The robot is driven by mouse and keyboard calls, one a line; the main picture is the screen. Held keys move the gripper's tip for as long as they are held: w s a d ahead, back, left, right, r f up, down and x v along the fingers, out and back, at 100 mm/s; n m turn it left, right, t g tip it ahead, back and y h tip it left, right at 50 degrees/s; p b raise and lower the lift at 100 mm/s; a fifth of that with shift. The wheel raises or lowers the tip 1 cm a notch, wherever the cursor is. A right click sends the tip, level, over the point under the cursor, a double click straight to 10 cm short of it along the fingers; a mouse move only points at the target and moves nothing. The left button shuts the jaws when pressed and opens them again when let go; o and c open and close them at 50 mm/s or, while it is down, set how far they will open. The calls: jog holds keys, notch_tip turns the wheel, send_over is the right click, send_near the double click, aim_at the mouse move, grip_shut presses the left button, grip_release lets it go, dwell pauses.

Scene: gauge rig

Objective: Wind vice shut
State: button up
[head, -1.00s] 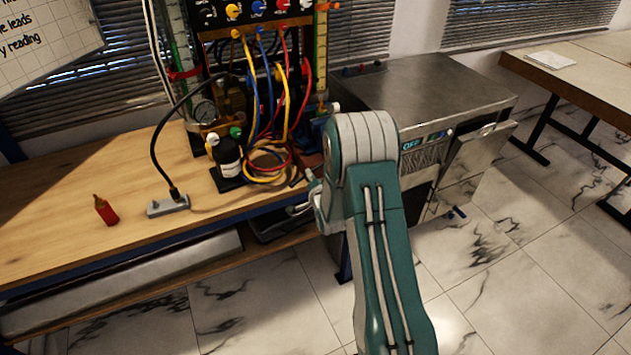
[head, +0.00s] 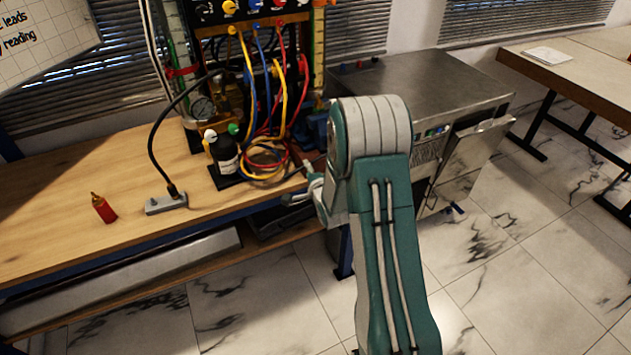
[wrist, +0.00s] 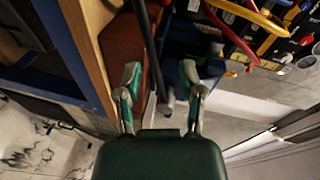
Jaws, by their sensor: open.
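The vice is mostly hidden by my arm in the head view; a blue part of it (head: 316,128) shows at the bench's right end. In the wrist view its blue body (wrist: 182,48) lies beyond the fingers, beside a reddish-brown block (wrist: 117,50). A dark bar (wrist: 150,55) with a rounded grey end runs down between my fingers, but I cannot tell whether either finger touches it. My gripper (wrist: 161,76) is open, its two fingers apart; it also shows in the head view (head: 298,183) at the bench's front right edge.
A steel cabinet (head: 430,85) stands to the right. The bench's front left is mostly clear.

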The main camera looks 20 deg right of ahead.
jog(key=s+r, duration=0.1)
jog(key=s, duration=0.8)
jog(key=shift+s+a+r, duration=0.35)
jog(key=shift+a, duration=0.05)
